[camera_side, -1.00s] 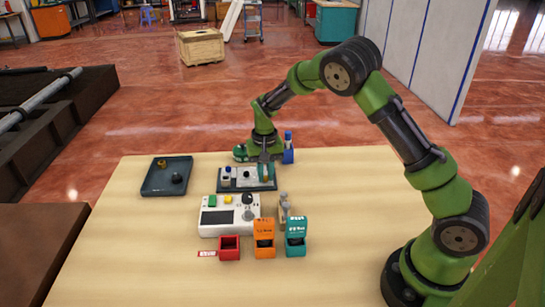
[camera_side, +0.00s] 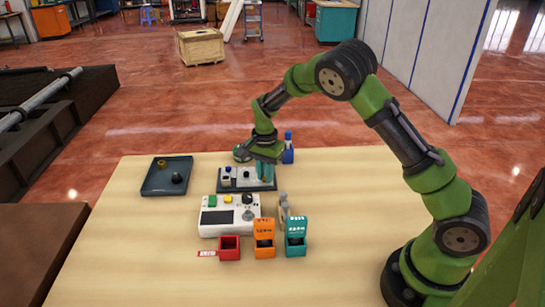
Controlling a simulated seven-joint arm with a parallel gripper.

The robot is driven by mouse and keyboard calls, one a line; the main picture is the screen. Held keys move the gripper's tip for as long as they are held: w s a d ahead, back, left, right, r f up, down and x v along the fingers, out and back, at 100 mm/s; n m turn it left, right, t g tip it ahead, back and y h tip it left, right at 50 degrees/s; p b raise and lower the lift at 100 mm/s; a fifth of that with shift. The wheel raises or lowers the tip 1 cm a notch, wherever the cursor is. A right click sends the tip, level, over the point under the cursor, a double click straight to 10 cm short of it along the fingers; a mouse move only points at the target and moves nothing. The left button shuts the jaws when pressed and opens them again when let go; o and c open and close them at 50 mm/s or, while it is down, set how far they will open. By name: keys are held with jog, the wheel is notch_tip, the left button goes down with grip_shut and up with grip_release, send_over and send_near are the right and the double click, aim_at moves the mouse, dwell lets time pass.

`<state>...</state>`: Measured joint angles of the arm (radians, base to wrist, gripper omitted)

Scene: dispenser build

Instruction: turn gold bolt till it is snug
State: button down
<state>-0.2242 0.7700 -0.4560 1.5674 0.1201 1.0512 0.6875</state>
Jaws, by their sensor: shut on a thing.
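My gripper (camera_side: 265,176) points down over the right end of the dark fixture plate (camera_side: 232,188). Its teal fingers are shut on the gold bolt at the plate's right end. The bolt is small and mostly hidden between the fingertips, so how deep it sits cannot be told. White and dark parts stand on the plate to the left of the fingers.
A dark tray (camera_side: 150,189) at the left holds a gold piece and a black piece. In front stand a white control box (camera_side: 212,230) and red (camera_side: 229,254), orange (camera_side: 263,254) and teal (camera_side: 296,251) bins. A blue bottle (camera_side: 288,155) stands behind the gripper.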

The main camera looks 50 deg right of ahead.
jog(key=shift+r, duration=0.1)
dwell(0.4)
jog(key=c, duration=1.1)
grip_release()
jog(key=shift+o, duration=0.2)
notch_tip(320, 180, up, 17)
